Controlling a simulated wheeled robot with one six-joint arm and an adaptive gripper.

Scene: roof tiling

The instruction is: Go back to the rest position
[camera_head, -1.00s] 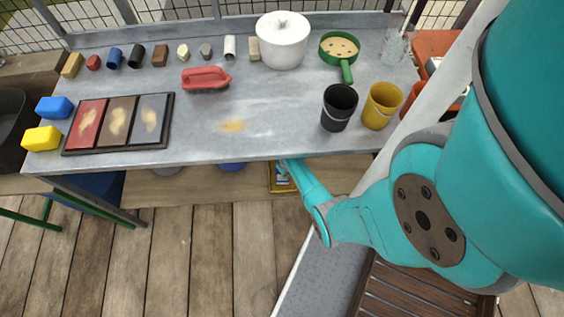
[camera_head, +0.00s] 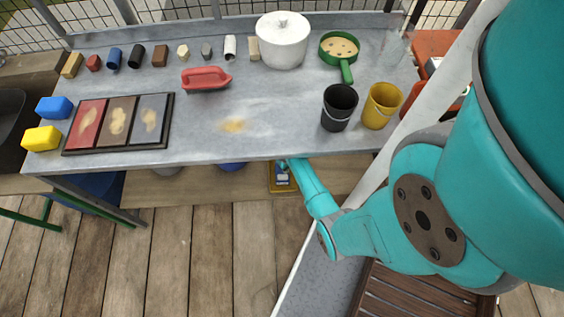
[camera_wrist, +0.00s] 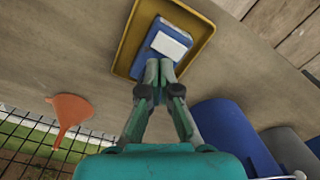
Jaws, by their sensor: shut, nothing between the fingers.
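My gripper (camera_wrist: 159,72) shows in the wrist view with its two green fingers brought together at the tips and nothing held. Beyond the fingertips is a yellow tray (camera_wrist: 124,52) with a blue, white-labelled object (camera_wrist: 168,42) in it. The fingertips overlap the lower edge of the blue object in the picture, and I cannot tell the gap. In the head view my teal arm reaches down the right side to the table's front edge, and the fingers cannot be made out there.
An orange funnel (camera_wrist: 69,112) and a blue container (camera_wrist: 232,138) flank my gripper. Wooden decking (camera_head: 200,260) lies in front.

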